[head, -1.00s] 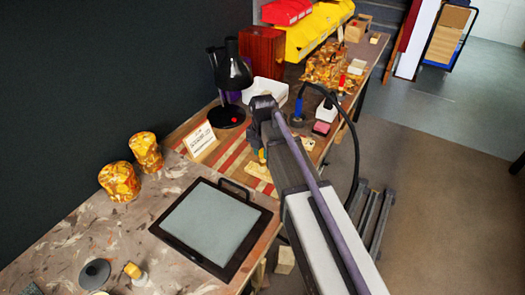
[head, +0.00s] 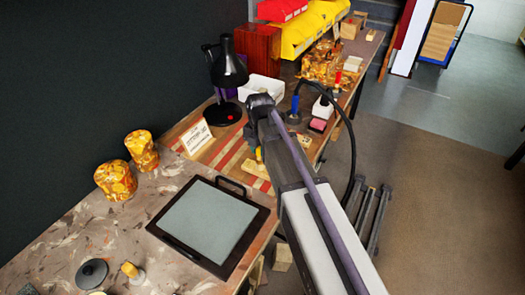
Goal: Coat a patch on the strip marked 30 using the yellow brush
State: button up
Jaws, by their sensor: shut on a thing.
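My gripper (head: 259,152) is at the far end of my arm, over the striped part of the bench, mostly hidden behind the arm. A yellow piece shows at its tip, which looks like the yellow brush (head: 260,155), held pointing down. A pale wooden strip (head: 255,171) lies just below it on the striped board. I cannot tell whether the brush touches the strip. Any number on the strip is too small to read, so I cannot tell if it is the one marked 30. No coated patch can be made out.
A white bin (head: 261,89) and a blue-handled item (head: 294,108) are farther back.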

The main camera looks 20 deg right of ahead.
jog(key=shift+s+d, duration=1.25)
jog(key=shift+d, duration=0.1)
jog(key=w+a, duration=0.3)
notch_tip(320, 180, up, 8)
jog(key=p, duration=0.7)
jog(key=shift+s+d+f, duration=0.1)
jog(key=shift+s+f, duration=0.05)
jog(key=shift+f, duration=0.1)
jog(key=shift+f, duration=0.15)
notch_tip(320, 180, down, 6)
jog(key=b, duration=0.5)
jog(key=shift+b, duration=0.3)
jog(key=shift+f+b, duration=0.95)
jog(key=shift+b, duration=0.1)
jog(key=shift+s, duration=0.15)
